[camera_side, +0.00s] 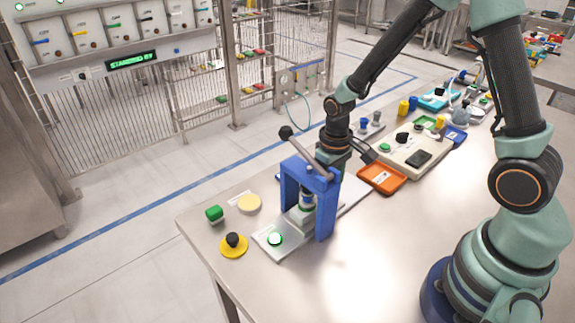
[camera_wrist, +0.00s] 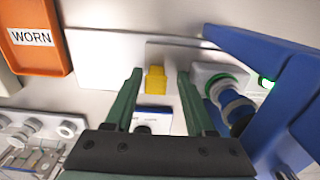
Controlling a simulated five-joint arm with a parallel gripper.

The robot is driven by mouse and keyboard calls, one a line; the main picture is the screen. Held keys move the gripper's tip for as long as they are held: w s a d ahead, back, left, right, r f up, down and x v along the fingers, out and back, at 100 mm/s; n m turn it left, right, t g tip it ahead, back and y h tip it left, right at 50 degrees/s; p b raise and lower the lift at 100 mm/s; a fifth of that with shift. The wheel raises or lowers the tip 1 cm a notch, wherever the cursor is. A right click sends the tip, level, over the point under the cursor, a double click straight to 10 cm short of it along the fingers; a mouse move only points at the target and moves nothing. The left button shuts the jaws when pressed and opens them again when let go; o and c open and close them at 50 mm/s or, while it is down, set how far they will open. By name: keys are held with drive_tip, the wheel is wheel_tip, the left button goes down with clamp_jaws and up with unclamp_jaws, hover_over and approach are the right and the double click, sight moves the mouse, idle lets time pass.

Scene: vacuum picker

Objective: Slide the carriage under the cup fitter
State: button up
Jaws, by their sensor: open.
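The cup fitter is a blue press frame (camera_side: 325,213) with a dark-knobbed lever (camera_side: 286,132), on a pale baseplate (camera_side: 268,250). In the wrist view its blue frame (camera_wrist: 245,42) fills the right side. A yellow tab (camera_wrist: 155,79) stands between the fingers of my open gripper (camera_wrist: 159,74), with gaps on both sides. In the side view my fingertips are hidden behind the press.
An orange tray marked WORN (camera_wrist: 32,36) lies nearby, also in the side view (camera_side: 382,178). The front right tabletop is clear.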

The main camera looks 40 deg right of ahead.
wheel_tip(320, 180, up, 12)
idle(0.5)
drive_tip(key=shift+r, duration=0.1)
drive_tip(key=s+r+t, duration=0.5)
drive_tip(key=s+r, duration=0.2)
drive_tip(key=r, duration=0.3)
drive_tip(key=shift+a+t, duration=0.15)
drive_tip(key=shift+t, duration=0.15)
